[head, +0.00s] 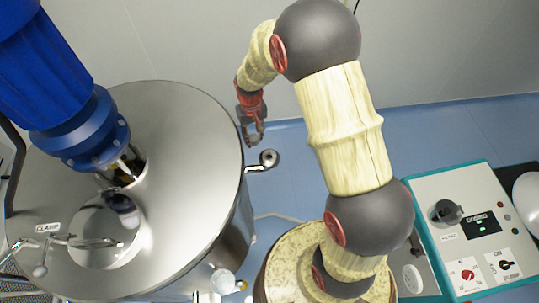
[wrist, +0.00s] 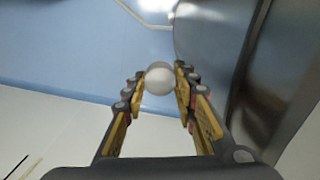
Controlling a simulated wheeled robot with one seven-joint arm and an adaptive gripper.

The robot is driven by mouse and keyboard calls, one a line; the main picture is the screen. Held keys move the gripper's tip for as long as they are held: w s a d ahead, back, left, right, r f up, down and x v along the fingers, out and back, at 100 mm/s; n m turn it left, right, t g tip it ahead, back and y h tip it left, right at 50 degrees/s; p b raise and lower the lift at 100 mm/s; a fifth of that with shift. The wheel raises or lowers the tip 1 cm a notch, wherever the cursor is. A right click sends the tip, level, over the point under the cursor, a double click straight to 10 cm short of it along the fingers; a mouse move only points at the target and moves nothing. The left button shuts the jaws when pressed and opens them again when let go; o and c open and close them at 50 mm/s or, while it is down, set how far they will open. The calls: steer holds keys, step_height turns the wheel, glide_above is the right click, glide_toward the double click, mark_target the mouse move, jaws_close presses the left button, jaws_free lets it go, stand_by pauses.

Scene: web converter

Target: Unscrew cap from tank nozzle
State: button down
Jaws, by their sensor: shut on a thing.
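The tank (head: 185,120) is a large steel drum with a flat lid at the left of the head view. Its curved side (wrist: 215,35) shows at the right of the wrist view. A short metal nozzle (head: 255,168) juts from its right side, with a round end. My gripper (head: 256,137) points down beside the tank, just above this nozzle. In the wrist view my gripper (wrist: 160,82) has its fingertips on both sides of a pale round cap (wrist: 159,79), shut on it. Whether the cap still touches the nozzle cannot be told.
A blue motor (head: 75,125) stands over the lid at the left. A teal-edged control panel (head: 475,235) is at the right. Another pale fitting (head: 222,282) is at the tank's front.

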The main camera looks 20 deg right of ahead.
steer(key=shift+r+p, duration=1)
steer(key=shift+r, duration=1.05)
steer(key=shift+r, duration=0.1)
steer(key=shift+r+p, duration=1.35)
steer(key=shift+r, duration=1.05)
steer(key=shift+r, duration=0.15)
steer(key=shift+r+p, duration=1.3)
steer(key=shift+r, duration=1.05)
steer(key=shift+r, duration=0.6)
steer(key=shift+r+p, duration=1.25)
steer(key=shift+r, duration=0.7)
steer(key=shift+f, duration=0.1)
